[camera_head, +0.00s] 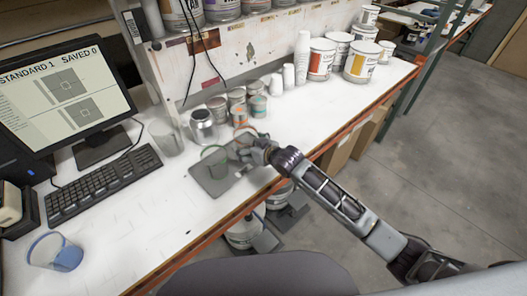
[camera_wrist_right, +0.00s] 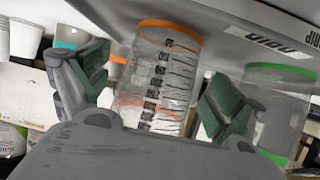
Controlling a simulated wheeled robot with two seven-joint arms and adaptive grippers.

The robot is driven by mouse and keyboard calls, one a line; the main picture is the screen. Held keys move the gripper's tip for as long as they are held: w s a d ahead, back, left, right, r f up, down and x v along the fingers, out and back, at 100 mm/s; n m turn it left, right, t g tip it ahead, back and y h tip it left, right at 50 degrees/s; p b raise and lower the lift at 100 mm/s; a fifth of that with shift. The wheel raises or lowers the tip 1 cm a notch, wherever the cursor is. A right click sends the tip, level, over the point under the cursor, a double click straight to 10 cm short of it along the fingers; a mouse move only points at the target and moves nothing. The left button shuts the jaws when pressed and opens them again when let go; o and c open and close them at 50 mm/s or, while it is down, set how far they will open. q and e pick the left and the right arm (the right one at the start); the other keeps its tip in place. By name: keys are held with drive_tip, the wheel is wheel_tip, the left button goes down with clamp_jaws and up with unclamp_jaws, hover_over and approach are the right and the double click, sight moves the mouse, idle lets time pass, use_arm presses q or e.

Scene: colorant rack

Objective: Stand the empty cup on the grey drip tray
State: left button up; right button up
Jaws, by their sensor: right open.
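A clear cup with an orange rim (camera_head: 245,132) is beside my right gripper (camera_head: 262,150), at the far right end of the grey drip tray (camera_head: 212,187). In the right wrist view this cup (camera_wrist_right: 160,80) is between the two open fingers, which are not closed on it; it looks clear with dark marks on its wall. I cannot tell whether its base is on the tray. A second clear cup with a green rim (camera_head: 213,158) is on the tray, and it shows at right in the wrist view (camera_wrist_right: 283,105). My left gripper is not visible.
A clear cup with a blue lower part (camera_head: 55,252) is at front left. Another clear cup (camera_head: 165,138) is near the keyboard (camera_head: 100,180). A metal can (camera_head: 202,127) and several small tins stand behind the tray. White buckets (camera_head: 245,232) are below the bench edge. The front bench is mostly clear.

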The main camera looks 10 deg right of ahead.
drive_tip(key=shift+b+v, duration=0.3)
drive_tip(key=shift+v, duration=4.65)
drive_tip(key=shift+f, duration=0.1)
